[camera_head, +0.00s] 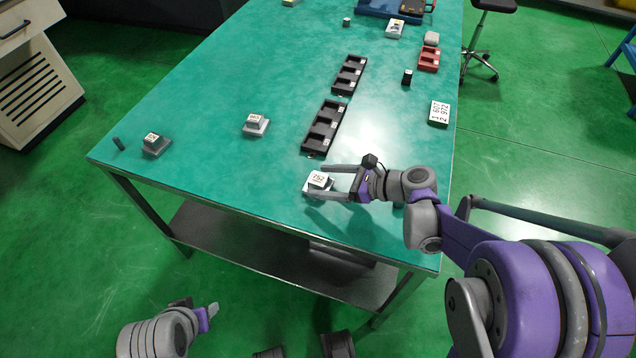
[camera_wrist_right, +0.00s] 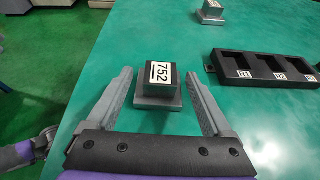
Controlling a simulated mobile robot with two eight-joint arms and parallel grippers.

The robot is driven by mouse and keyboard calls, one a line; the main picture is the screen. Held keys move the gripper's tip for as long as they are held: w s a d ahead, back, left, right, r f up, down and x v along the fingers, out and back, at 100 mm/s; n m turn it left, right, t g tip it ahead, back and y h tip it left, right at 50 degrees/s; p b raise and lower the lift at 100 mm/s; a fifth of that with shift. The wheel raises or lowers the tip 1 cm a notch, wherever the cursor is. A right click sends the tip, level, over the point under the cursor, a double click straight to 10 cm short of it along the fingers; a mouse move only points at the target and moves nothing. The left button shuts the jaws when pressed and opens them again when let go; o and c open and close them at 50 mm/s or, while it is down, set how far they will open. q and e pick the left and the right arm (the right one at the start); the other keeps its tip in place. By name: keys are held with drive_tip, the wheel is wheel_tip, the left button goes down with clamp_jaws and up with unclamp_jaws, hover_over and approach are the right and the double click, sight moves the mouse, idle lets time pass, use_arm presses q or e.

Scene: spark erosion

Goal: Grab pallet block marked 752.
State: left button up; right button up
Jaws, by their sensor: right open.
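The pallet block marked 752 (camera_head: 318,180) sits on the green table (camera_head: 220,100) near its front edge. In the right wrist view the block (camera_wrist_right: 158,80) is a dark cube with a white 752 label, on a wider grey base. My right gripper (camera_head: 318,181) is open, with one finger on each side of the block. In the wrist view the fingers of the right gripper (camera_wrist_right: 160,90) flank the block with gaps on both sides. My left gripper (camera_head: 213,310) is low, in front of the table, and its jaw opening is unclear.
Two similar blocks stand further left, one mid-table (camera_head: 256,124) and one near the left corner (camera_head: 155,143). Black slotted trays (camera_head: 310,148) lie behind the 752 block. Table between blocks is clear.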

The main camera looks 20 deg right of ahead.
sight(307, 179)
drive_tip(key=x, duration=0.5)
drive_tip(key=shift+r+b, duration=0.1)
drive_tip(key=shift+b, duration=0.2)
clamp_jaws()
